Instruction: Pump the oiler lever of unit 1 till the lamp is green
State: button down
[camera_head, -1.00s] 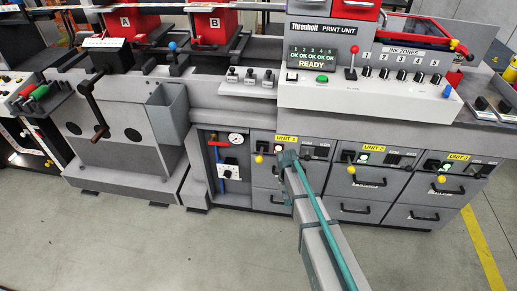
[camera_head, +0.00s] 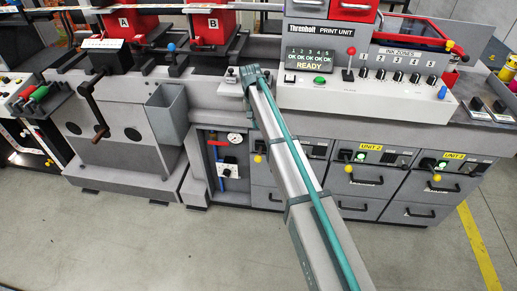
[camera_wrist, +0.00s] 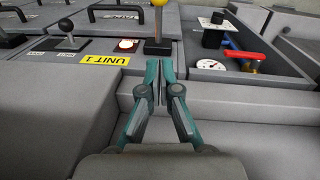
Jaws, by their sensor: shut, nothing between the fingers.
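In the wrist view the oiler lever of unit 1 (camera_wrist: 158,28) is an upright stem with a yellow ball on a dark base. Its yellow ball also shows beside my arm in the head view (camera_head: 258,158). The unit 1 lamp (camera_wrist: 127,44) is pale with a reddish rim, not green. The yellow UNIT 1 label (camera_wrist: 104,60) lies next to it. My gripper (camera_wrist: 161,66) is shut and empty, its tips in front of the lever's base in the picture; I cannot tell whether they touch. In the head view my arm hides the gripper, label and lamp.
A pressure gauge (camera_wrist: 210,64) and red-handled valve (camera_wrist: 240,54) sit to the right in the wrist view. A black-knobbed lever (camera_wrist: 67,33) stands left. Unit 2 (camera_head: 371,147) and unit 3 (camera_head: 453,155) show green lamps. The floor in front (camera_head: 120,245) is clear.

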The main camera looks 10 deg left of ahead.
jog(key=shift+f, duration=0.15)
jog(key=p, duration=0.3)
send_over(259, 155)
jog(key=w, duration=0.3)
notch_tip(259, 155, down, 10)
jog(key=s, duration=0.1)
jog(key=s+f, duration=0.1)
jog(key=f, duration=0.1)
jog(key=shift+s+a+p, duration=0.25)
jog(key=shift+s+p, duration=0.1)
jog(key=shift+s, duration=0.05)
jog(key=shift+s+f, duration=0.15)
jog(key=shift+f, duration=0.15)
